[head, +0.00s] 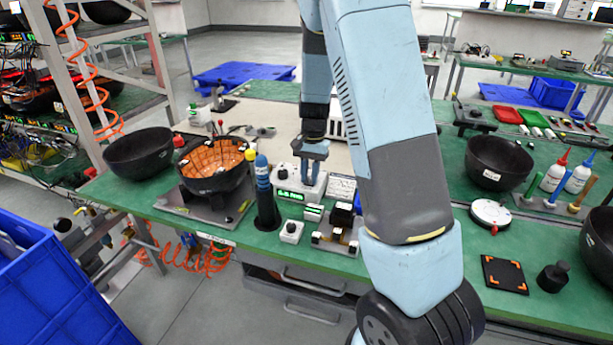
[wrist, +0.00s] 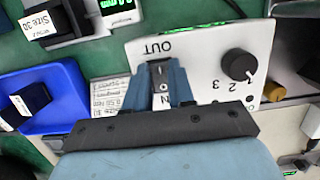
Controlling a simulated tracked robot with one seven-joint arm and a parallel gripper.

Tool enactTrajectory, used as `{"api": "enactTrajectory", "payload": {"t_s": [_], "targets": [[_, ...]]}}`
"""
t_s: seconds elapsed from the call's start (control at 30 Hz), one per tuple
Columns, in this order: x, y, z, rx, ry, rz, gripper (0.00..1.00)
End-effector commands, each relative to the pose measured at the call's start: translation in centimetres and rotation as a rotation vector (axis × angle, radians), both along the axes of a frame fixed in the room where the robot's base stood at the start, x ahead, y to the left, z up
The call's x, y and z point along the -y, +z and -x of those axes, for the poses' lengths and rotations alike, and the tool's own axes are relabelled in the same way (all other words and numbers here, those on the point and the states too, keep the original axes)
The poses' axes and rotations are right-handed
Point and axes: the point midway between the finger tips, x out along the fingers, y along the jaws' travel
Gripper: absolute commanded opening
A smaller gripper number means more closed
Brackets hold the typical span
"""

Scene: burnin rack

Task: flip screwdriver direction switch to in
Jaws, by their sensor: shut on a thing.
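The white screwdriver controller box (head: 312,187) stands on the green bench, with a lit green display on its front. In the wrist view the box (wrist: 205,62) shows a black direction switch (wrist: 160,72) between the printed words OUT and IN, the IN label partly covered. My gripper (head: 314,152) reaches down onto the box from above. In the wrist view its two blue fingers (wrist: 161,80) stand on either side of the switch, shut on it. Which way the switch is tipped is hard to tell. A blue-topped screwdriver (head: 263,175) stands in a black holder left of the box.
A black bowl with an orange inside (head: 212,160) sits on a fixture at left. A small white button box (head: 291,231) and a blue tray (wrist: 45,98) are close by. A black knob (wrist: 238,65) sits beside the switch. More bowls and bottles stand at right.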

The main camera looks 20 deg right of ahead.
Motion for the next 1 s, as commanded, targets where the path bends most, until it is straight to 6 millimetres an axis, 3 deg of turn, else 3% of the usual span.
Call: {"api": "enactTrajectory", "payload": {"t_s": [0.5, 0.53, 0.6, 0.8, 1.0], "targets": [[-0.1, 0.2, -0.37, -0.048, 0.002, -0.043, 0.0], [-0.11, 0.21, -0.38, -0.047, 0.002, -0.042, 0.24], [-0.1, 0.2, -0.37, -0.047, 0.002, -0.042, 0.31], [-0.03, 0.15, -0.3, -0.049, 0.001, -0.041, 0.49], [0.02, 0.13, -0.26, -0.051, 0.001, -0.041, 0.49]]}}
